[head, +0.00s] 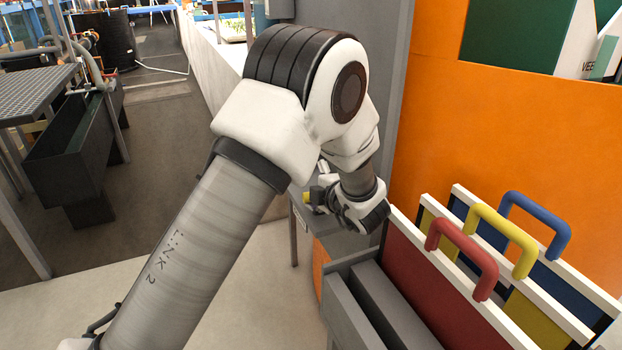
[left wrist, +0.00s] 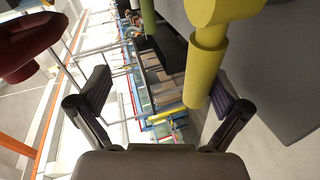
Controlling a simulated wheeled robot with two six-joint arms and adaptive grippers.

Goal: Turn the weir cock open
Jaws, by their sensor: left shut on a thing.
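My left gripper (head: 318,194) is beyond the bent wrist in the head view, partly hidden by my own arm. A small yellow part (head: 306,198) shows beside its fingers. In the left wrist view, a yellow lever-like bar with a thick round head (left wrist: 205,65) reaches down between the two fingers of the left gripper (left wrist: 160,100), close against the right-hand finger. It looks like the weir cock's handle, and the gripper is shut on it. The cock's body and how far it is turned cannot be made out. My right gripper is in neither view.
Boards with red (head: 462,258), yellow (head: 503,240) and blue (head: 537,224) handles stand in a grey rack at the right, close to the gripper. An orange wall (head: 500,120) rises behind them. A dark trough (head: 75,150) stands at the left, with open floor between.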

